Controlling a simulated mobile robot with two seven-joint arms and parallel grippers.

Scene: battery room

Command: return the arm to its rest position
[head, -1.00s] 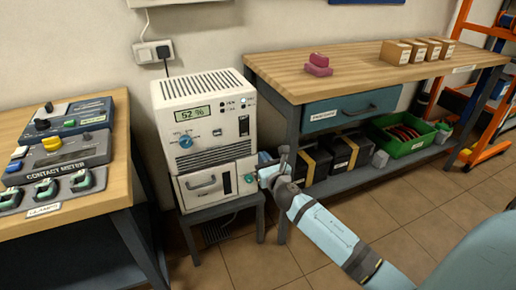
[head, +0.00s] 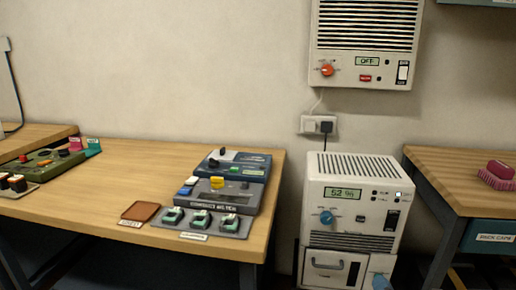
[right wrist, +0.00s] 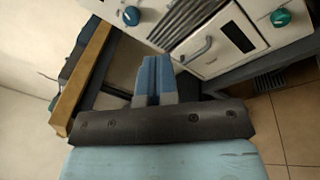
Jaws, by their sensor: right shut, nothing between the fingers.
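My left gripper is out of view.
A wooden bench (head: 110,175) with a contact meter (head: 222,193) and a brown pad (head: 141,211) stands left of the charger. Another bench (head: 450,165) with pink blocks (head: 497,174) stands right. A wall unit (head: 366,45) reads OFF.

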